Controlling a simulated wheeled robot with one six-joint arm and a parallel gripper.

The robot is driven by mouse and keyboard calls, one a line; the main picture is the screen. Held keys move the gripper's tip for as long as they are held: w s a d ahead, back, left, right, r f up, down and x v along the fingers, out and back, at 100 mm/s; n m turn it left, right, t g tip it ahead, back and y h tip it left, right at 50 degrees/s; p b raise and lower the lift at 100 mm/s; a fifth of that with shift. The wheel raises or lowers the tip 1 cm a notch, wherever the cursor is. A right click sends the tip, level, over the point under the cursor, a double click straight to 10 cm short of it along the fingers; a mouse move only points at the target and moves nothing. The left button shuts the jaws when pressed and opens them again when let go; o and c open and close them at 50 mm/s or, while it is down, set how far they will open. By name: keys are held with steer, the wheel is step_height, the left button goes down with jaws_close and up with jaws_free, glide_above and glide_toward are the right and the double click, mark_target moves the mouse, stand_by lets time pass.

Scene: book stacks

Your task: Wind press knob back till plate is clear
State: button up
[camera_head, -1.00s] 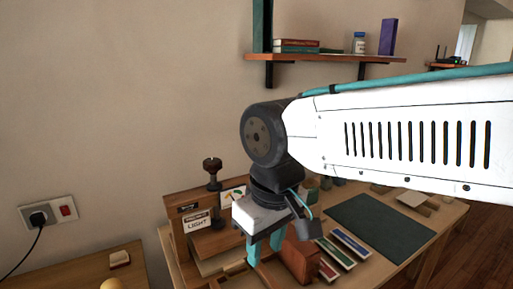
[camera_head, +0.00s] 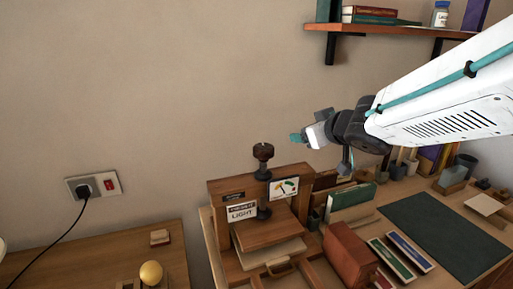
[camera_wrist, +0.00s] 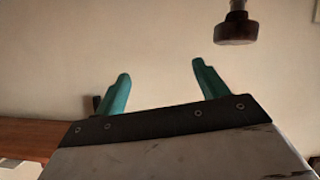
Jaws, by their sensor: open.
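The wooden press (camera_head: 217,194) stands on the bench in the head view, with a dark knob (camera_head: 263,151) on top of its upright screw. A dark round foot (camera_head: 264,213) shows lower on the screw, above a pale board (camera_head: 270,253). Whether the foot touches anything cannot be told. My gripper (camera_head: 298,137) is open and empty, to the right of the knob and slightly above it, pointing left. In the wrist view its teal fingers (camera_wrist: 160,70) stand apart with only wall between them. The knob (camera_wrist: 236,28) shows there at upper right, outside the fingers.
A gauge card (camera_head: 284,188) and a LIGHT sign (camera_head: 242,211) are on the press front. A wall shelf (camera_head: 395,30) is above; the wall left of the knob is bare.

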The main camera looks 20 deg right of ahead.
mark_target(266, 147)
steer(key=a+f+n+y, duration=0.1)
steer(key=a+y, duration=0.1)
steer(key=a+f+n+g+y, duration=0.1)
steer(key=a+y, duration=0.1)
steer(key=y, duration=0.1)
steer(key=a+f+n+y, duration=0.1)
steer(key=a+y, duration=0.1)
steer(key=a, duration=0.1)
steer(key=shift+n+g+y, duration=0.3)
steer(key=shift+n, duration=0.1)
steer(key=x, duration=0.7)
steer(key=shift+w, duration=0.1)
steer(key=shift+c, duration=0.2)
steer(key=c, duration=0.9)
